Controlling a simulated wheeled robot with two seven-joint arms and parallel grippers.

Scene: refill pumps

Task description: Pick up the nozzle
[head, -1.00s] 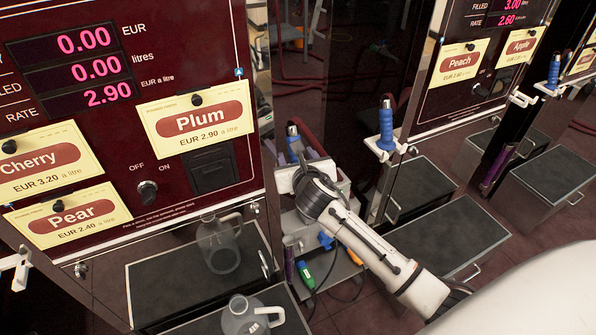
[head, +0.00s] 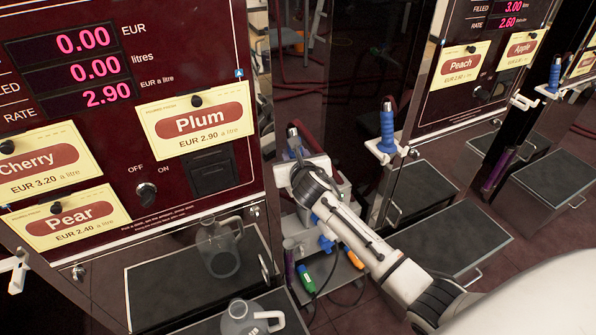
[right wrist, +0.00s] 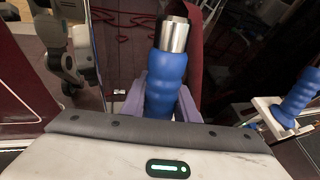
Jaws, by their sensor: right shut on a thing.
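The blue ribbed nozzle with its silver tip (right wrist: 172,40) stands upright in the middle of the right wrist view. My right gripper (head: 299,165) is shut on its blue grip, with a lavender finger on either side in the wrist view. In the head view only the nozzle's top (head: 293,134) shows above the pale bracket beside the Plum pump; my wrist hides the rest. I cannot tell whether the nozzle still touches its holder. My left gripper is not in view.
A second blue nozzle (head: 387,133) hangs on a bracket to the right. A clear jug (head: 250,318) stands on the dark tray below the Plum pump. A grey box with bottles (head: 307,277) sits beneath my right wrist. The dark pump panel (head: 230,90) rises close on the left.

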